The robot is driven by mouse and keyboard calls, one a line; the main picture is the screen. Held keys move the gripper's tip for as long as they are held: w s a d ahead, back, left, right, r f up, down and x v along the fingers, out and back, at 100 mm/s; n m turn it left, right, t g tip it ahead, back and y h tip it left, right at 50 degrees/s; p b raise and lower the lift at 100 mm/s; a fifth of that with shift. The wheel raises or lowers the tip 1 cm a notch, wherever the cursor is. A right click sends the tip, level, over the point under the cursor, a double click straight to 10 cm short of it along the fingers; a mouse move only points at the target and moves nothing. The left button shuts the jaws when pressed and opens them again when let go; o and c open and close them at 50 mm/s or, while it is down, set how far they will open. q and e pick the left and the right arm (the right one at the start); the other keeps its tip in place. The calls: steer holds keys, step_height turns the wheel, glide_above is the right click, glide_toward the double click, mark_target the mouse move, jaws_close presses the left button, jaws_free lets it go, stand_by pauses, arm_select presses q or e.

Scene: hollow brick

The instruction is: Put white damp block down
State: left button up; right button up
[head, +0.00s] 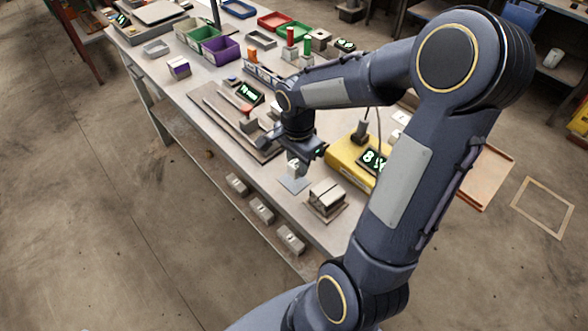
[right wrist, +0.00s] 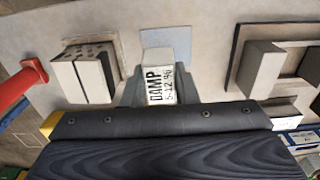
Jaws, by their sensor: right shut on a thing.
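The white damp block (head: 293,168) is in my right gripper (head: 296,160), upright just above the small blue-grey pad (head: 295,185) near the table's front edge. In the right wrist view the block (right wrist: 158,78) shows a label reading DAMP 5-12 %. The two fingers of the right gripper (right wrist: 160,92) are shut on its sides. The pad (right wrist: 177,41) shows beyond the block in that view. I cannot tell whether the block touches the pad. My left gripper is not in view.
A wooden tray with grey blocks (head: 235,118) lies to the left. Several bricks (head: 262,210) rest on the lower shelf.

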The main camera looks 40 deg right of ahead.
mark_target(294, 173)
steer(key=shift+w+a+f, duration=0.15)
steer(key=shift+w+f, duration=0.25)
steer(key=shift+f, duration=0.15)
steer(key=shift+w+f, duration=0.1)
steer(key=shift+f, duration=1.5)
steer(key=shift+f+b, duration=0.25)
steer(key=shift+b, duration=0.1)
steer(key=o, duration=0.9)
steer(key=shift+r, duration=0.1)
steer(key=shift+o, duration=0.2)
